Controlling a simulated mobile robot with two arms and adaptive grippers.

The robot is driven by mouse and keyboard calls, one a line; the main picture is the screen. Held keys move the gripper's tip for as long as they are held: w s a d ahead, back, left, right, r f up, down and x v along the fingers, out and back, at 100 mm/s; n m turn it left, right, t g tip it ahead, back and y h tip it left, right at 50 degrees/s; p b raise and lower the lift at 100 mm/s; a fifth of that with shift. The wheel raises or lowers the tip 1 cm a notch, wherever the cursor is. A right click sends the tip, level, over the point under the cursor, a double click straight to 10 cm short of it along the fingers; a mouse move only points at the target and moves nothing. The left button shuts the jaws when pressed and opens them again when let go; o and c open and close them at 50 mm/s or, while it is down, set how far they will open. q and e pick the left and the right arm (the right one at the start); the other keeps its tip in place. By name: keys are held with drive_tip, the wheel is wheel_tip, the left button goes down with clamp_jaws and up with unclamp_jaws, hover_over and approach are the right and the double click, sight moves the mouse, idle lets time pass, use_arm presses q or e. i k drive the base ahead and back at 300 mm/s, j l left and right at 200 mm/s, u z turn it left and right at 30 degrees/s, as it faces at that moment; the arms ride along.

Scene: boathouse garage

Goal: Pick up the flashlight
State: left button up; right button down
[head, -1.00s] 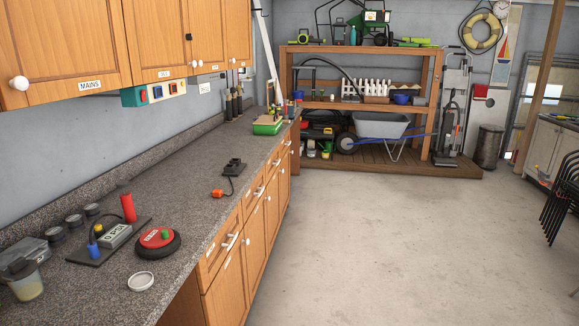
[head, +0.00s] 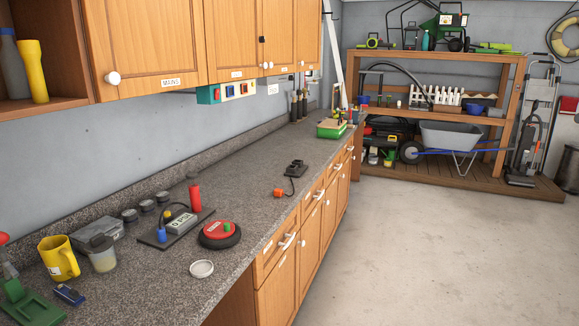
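A yellow object shaped like a flashlight (head: 33,71) stands upright, wide end up, in the open wooden wall cabinet (head: 68,102) at the upper left of the head view. A dark grey bottle (head: 12,65) stands close on its left, partly cut off by the picture edge. Neither of my grippers shows in the head view.
The granite worktop (head: 245,205) runs below, holding a yellow mug (head: 58,258), a lidded cup (head: 102,254), a black board with parts (head: 178,228), a red-topped round device (head: 219,235) and a white lid (head: 201,268). Closed cabinet doors (head: 150,40) adjoin the open shelf. The floor (head: 410,250) is clear.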

sight(30, 51)
drive_tip(key=u, duration=1.3)
